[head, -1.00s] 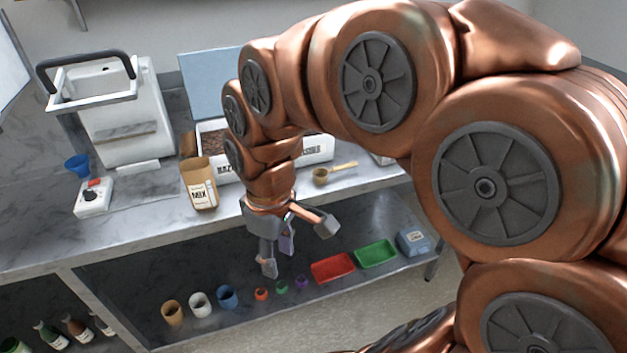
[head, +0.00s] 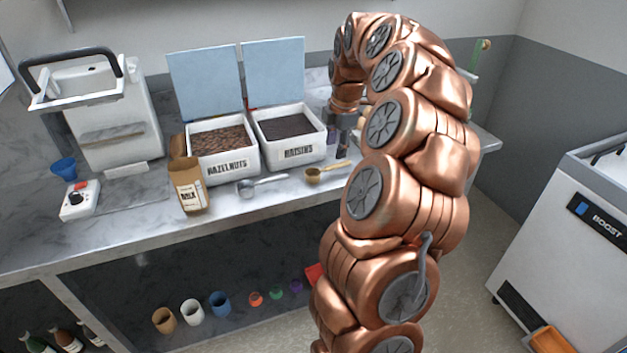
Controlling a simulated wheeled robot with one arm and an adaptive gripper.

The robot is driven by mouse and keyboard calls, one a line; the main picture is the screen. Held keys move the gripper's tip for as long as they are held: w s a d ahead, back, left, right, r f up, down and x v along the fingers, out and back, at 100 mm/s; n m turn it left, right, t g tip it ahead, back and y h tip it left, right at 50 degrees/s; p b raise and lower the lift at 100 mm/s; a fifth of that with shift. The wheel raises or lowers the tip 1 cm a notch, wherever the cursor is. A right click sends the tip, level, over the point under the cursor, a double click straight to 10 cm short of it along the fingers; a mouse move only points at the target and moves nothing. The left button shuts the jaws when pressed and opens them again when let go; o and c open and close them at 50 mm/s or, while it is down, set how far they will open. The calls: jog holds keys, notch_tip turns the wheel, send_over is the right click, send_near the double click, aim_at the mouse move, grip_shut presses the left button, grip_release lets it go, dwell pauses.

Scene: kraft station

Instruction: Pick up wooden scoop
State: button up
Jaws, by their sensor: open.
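The wooden scoop (head: 314,176) lies on the marble counter near its front edge, in front of the raisins bin. Its round bowl points left and its light handle runs right toward my arm. My gripper (head: 343,150) is above the counter, just behind and to the right of the scoop, pointing down beside the raisins bin. It is open and appears apart from the scoop. Part of the gripper is hidden behind my arm.
A metal scoop (head: 262,184) lies to the left. Behind stand the hazelnuts bin (head: 226,170) and raisins bin (head: 297,153), lids raised. Cups, including a blue one (head: 220,303), are on the lower shelf. A white machine (head: 570,235) stands right.

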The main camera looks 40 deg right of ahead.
aim_at(335, 165)
jog(key=shift+w+d+f+p, duration=0.2)
jog(key=shift+f+p, duration=0.2)
jog(key=shift+f, duration=0.9)
jog(key=shift+w+d+f+p, duration=0.25)
jog(key=shift+f+p, duration=0.15)
jog(key=shift+f, duration=0.85)
jog(key=shift+w+d+f+p, duration=0.2)
jog(key=shift+f+p, duration=0.2)
jog(key=shift+f, duration=0.9)
grip_shut()
